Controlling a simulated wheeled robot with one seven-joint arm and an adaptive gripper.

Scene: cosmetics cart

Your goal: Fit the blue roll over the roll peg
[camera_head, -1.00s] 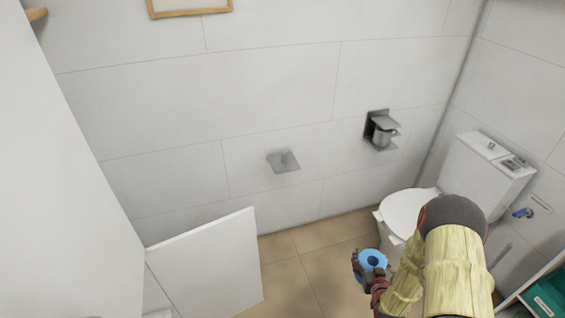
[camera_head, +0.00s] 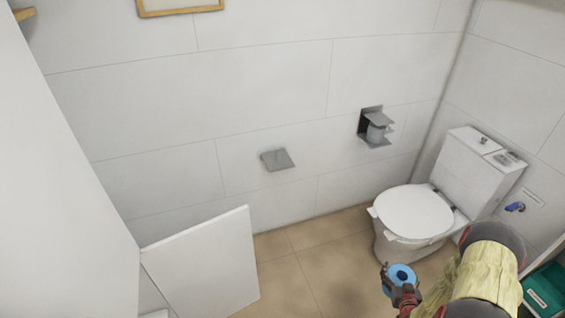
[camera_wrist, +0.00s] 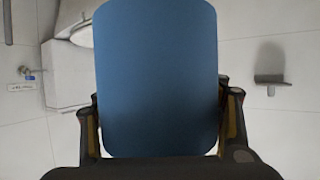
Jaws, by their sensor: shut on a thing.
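My gripper (camera_head: 403,294) is shut on the blue roll (camera_head: 401,276), low at the right of the head view, over the floor in front of the toilet. The roll's centre hole shows from above. In the wrist view the blue roll (camera_wrist: 157,78) fills the middle, between the two fingers of my gripper (camera_wrist: 160,125). A dark wall bracket (camera_head: 365,125) holds an upright grey cylinder (camera_head: 376,133), which looks like the roll peg. The roll is well apart from it, lower and nearer to me.
A white toilet (camera_head: 414,212) stands right of the bracket. A small grey plate (camera_head: 277,160) is on the wall to the left. A white panel (camera_head: 205,262) stands at lower left. A green bin (camera_head: 546,292) is at lower right. Floor between panel and toilet is clear.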

